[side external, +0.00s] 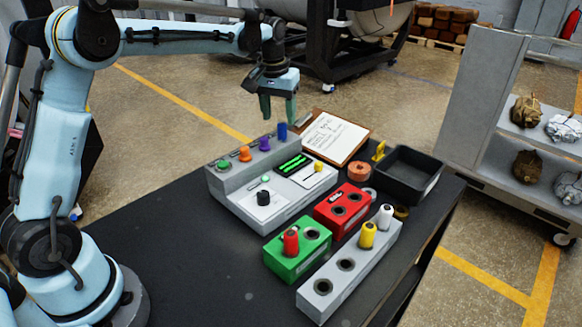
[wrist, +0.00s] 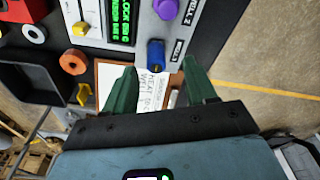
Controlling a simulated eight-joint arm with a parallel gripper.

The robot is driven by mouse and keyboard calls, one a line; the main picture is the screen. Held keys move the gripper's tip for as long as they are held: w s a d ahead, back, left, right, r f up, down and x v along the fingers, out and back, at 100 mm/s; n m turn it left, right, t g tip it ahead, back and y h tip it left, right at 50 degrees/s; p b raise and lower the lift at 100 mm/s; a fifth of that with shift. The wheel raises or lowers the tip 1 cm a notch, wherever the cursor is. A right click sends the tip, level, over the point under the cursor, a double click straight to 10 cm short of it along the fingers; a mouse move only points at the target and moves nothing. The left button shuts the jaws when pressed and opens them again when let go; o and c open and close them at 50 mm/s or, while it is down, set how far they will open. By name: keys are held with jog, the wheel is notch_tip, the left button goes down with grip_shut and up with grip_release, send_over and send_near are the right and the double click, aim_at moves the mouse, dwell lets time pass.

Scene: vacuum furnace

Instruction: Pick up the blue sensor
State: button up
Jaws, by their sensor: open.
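The blue sensor (side external: 282,131) is a small upright cylinder at the far right end of the grey console's (side external: 232,196) raised back strip. In the wrist view the blue sensor (wrist: 155,52) shows just beyond the fingertips, between them in the picture. My gripper (side external: 278,110) has two green fingers pointing down, apart and empty, a little above the sensor. In the wrist view my gripper (wrist: 159,70) frames a gap with nothing held. The sensor is not touched, as far as I can see.
Purple (side external: 264,144), orange (side external: 245,154) and green (side external: 223,165) pieces stand along the same strip. A clipboard (side external: 336,137) lies behind the console. A black tray (side external: 408,174), a red block (side external: 343,208), a green block (side external: 297,250) and a grey block (side external: 349,272) stand to the right.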

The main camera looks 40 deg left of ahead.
aim_at(282, 123)
jog(key=shift+w+d+f, duration=0.1)
jog(key=shift+w+f, duration=0.15)
jog(key=shift+f, duration=0.9)
jog(key=shift+w+f, duration=0.2)
jog(key=shift+f, duration=0.9)
grip_shut()
